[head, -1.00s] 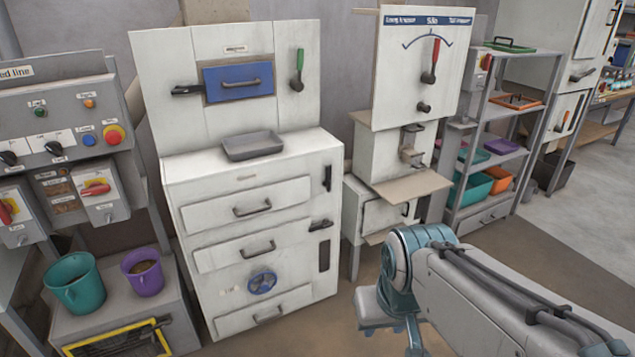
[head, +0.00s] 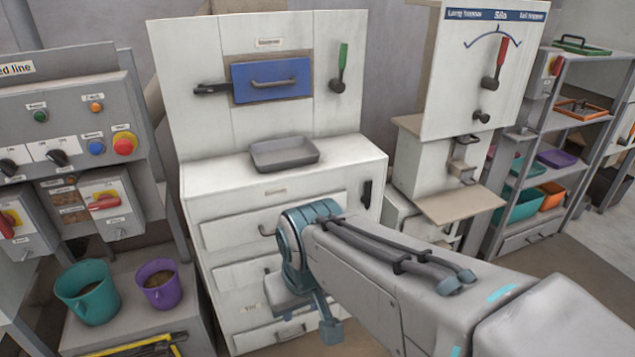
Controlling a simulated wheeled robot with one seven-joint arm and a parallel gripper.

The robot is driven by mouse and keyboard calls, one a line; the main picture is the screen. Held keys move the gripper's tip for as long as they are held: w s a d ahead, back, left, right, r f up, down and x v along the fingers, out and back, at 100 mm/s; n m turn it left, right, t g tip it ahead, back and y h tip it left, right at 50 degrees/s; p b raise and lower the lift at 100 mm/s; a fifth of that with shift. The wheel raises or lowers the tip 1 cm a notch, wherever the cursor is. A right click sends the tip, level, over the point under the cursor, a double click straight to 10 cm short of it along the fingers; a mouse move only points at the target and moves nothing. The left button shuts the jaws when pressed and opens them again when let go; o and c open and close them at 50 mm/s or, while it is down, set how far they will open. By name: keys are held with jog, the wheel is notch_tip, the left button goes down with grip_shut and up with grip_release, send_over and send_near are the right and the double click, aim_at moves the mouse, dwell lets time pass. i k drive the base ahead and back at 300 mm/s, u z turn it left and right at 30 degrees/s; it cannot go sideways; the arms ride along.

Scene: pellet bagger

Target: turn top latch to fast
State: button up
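A white cabinet (head: 225,190) with several drawers stands at the centre. Its upper black latch (head: 367,193) is on the front at the right edge, its handle close to upright. My arm hides the front below it, including the lower latch. A black handle (head: 212,89) lies level on the panel above, left of a blue flap (head: 271,80). A green-tipped lever (head: 339,68) stands upright at the flap's right. My gripper (head: 325,322) is partly visible at the teal end of my arm, before the lower drawers and apart from the latch. Its finger opening is not clear.
A grey tray (head: 284,154) sits on the cabinet top. A teal bucket (head: 87,292) and a purple bucket (head: 158,284) stand at lower left below a control panel (head: 65,120). A silo board (head: 475,70) and shelving (head: 545,150) stand to the right.

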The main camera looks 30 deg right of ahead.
aim_at(366, 198)
jog(key=z, duration=0.3)
jog(key=i, duration=0.8)
jog(key=z, duration=0.8)
jog(key=i, duration=0.25)
jog(key=z, duration=0.25)
